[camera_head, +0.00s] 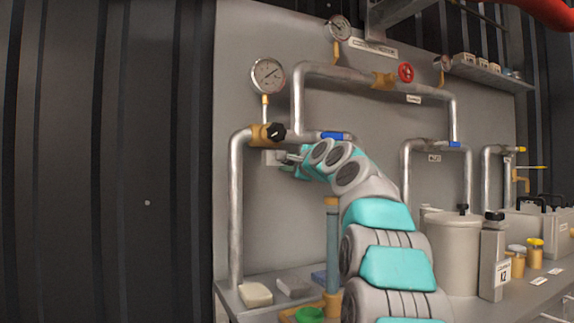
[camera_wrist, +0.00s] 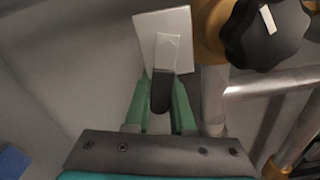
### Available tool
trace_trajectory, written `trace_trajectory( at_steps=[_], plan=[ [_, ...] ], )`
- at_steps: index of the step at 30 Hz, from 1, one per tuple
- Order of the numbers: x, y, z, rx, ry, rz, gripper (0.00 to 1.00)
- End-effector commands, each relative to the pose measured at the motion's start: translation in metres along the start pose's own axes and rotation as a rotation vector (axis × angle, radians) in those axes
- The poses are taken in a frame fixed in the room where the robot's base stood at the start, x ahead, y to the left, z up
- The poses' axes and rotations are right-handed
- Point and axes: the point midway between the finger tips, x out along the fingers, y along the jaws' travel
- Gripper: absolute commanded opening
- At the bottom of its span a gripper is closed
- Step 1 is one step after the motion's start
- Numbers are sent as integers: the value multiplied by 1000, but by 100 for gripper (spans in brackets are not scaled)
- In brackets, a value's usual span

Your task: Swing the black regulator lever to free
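A small black lever (camera_wrist: 161,93) with a rounded end shows in the wrist view, pointing toward me from a pale grey block (camera_wrist: 166,40). My gripper (camera_wrist: 162,92) has its two green fingers on either side of the lever, with no clear gap, so it appears shut on it. In the head view my gripper (camera_head: 287,158) is at the grey block (camera_head: 271,158) below the brass regulator body (camera_head: 260,136). The lever itself is too small to make out there. A black lobed knob (camera_head: 276,131) with a white mark is on the regulator, close to the right of my fingers in the wrist view (camera_wrist: 265,32).
Steel pipes (camera_head: 236,210) run close beside the gripper. A blue-handled valve (camera_head: 337,135) is to the right and a pressure gauge (camera_head: 268,75) above. The bench below holds a pale block (camera_head: 255,294) and a grey canister (camera_head: 455,250). The left wall is clear.

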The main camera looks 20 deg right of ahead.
Motion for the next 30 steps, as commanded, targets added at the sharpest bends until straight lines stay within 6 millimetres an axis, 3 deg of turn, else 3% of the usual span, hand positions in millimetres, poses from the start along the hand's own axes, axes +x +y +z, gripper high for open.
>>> trace_trajectory(
  at_steps=[5,20,30],
  plan=[
    [0,0,0,0,0,0,0],
    [-1,-6,1,-21,-1,-2,0],
    [0,-13,3,-229,-2,-3,0]
  ],
)
